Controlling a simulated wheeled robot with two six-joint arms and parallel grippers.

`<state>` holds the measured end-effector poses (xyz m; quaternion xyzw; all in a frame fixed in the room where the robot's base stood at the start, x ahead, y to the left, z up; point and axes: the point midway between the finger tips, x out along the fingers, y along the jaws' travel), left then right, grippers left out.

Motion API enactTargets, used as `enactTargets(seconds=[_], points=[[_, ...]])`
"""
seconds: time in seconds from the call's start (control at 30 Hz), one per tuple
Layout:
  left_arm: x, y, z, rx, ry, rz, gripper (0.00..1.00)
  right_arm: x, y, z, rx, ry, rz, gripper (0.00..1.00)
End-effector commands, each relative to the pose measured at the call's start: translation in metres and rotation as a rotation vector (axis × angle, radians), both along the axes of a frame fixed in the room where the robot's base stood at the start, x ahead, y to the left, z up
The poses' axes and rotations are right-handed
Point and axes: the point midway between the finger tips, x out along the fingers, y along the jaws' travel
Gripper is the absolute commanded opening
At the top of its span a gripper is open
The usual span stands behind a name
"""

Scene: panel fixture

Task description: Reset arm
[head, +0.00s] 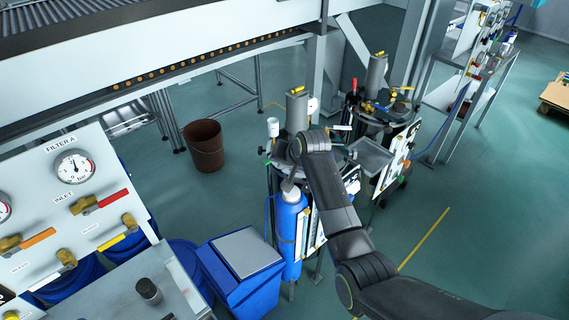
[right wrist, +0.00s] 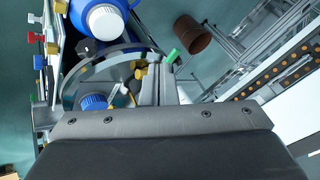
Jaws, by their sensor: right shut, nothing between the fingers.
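My right arm (head: 335,205) comes in from the lower right and reaches up over the floor. Its wrist end bends down beside the panel stand, and my right gripper (head: 289,186) shows small and dark there, above a blue bottle (head: 290,225). It is shut with nothing held. In the right wrist view, the dark housing of my right gripper fills the bottom, and a blue bottle with a white cap (right wrist: 105,20) lies beyond it. My left gripper is in neither view.
A panel with a gauge (head: 74,167) and coloured valve handles stands at the left. A blue bin with a grey lid (head: 246,252) stands near the blue bottle. A brown bucket (head: 204,146) is on the floor. Green floor (head: 480,230) is open at the right.

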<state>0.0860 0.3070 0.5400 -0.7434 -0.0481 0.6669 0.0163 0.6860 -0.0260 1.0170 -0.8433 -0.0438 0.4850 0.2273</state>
Motion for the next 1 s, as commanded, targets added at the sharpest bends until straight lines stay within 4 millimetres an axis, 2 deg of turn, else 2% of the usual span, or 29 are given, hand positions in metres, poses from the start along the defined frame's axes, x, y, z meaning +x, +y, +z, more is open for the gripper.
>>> enactTargets(seconds=[0.3,0.4,0.47,0.57,0.67,0.7,0.77,0.8,0.87,1.0], points=[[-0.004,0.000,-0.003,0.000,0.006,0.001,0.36,-0.010,-0.001,0.013,0.000,-0.001,-0.001,0.00],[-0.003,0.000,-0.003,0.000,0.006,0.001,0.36,-0.010,-0.001,0.012,-0.001,0.001,-0.002,0.00],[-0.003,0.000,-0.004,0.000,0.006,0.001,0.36,-0.012,-0.004,0.004,-0.004,0.006,-0.003,0.00],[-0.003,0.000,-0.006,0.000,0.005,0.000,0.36,-0.017,-0.015,-0.029,-0.021,0.025,-0.010,0.00],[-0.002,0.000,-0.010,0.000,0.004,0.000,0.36,-0.032,-0.037,-0.087,-0.053,0.056,-0.018,0.00],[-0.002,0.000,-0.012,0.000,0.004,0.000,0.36,-0.041,-0.047,-0.114,-0.069,0.069,-0.018,0.00],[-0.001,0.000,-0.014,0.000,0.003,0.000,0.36,-0.058,-0.063,-0.155,-0.093,0.090,-0.020,0.00],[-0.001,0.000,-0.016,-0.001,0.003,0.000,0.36,-0.070,-0.074,-0.182,-0.110,0.102,-0.021,0.00],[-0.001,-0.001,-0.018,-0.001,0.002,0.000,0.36,-0.091,-0.090,-0.220,-0.135,0.122,-0.020,0.00],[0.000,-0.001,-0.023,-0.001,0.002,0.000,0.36,-0.151,-0.127,-0.302,-0.195,0.171,-0.010,0.00]])
